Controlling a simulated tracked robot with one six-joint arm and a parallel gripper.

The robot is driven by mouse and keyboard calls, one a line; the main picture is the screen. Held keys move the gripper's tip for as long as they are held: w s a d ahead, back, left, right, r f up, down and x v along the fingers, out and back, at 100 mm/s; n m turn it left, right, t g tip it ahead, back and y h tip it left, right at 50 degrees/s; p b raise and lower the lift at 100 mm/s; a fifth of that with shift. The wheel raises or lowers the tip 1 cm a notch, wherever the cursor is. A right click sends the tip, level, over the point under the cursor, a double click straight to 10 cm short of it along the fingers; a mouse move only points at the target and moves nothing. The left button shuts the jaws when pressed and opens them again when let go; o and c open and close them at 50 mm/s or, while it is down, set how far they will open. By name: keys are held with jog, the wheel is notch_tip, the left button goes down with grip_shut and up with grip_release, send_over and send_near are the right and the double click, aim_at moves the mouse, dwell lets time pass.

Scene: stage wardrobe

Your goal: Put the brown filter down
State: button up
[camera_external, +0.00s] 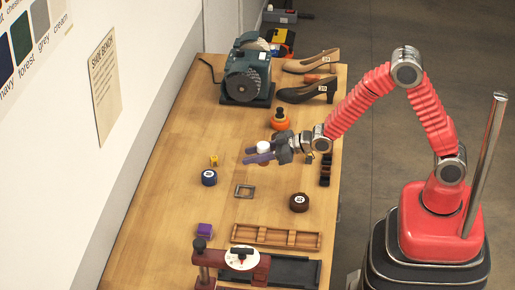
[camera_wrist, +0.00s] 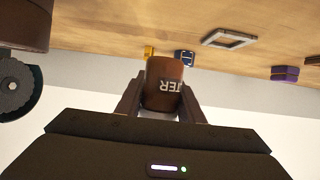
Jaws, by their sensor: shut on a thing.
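The brown filter (camera_wrist: 164,78) is between the two fingers of my gripper (camera_wrist: 160,95) in the wrist view. Light letters on it read "TER", upside down in that view, and a white part shows at its near end. In the external view my gripper (camera_external: 264,154) is above the middle of the wooden bench (camera_external: 165,205), shut on the filter. There a small white end of the held thing shows at the fingers, and its brown body is mostly hidden. The filter appears clear of the bench top.
A grey square frame (camera_external: 244,190), a blue tin (camera_external: 209,178), a yellow piece (camera_external: 213,160) and a brown tin (camera_external: 299,203) lie nearby. An orange bottle (camera_external: 280,122) and grinder (camera_external: 247,78) stand behind. A wooden tray (camera_external: 275,237) is in front. Bare bench lies between them.

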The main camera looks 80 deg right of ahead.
aim_at(253, 174)
jog(key=shift+f, duration=0.85)
jog(key=shift+f, duration=1.9)
jog(key=o, duration=1.1)
jog(key=shift+f, duration=0.1)
jog(key=shift+v, duration=6.05)
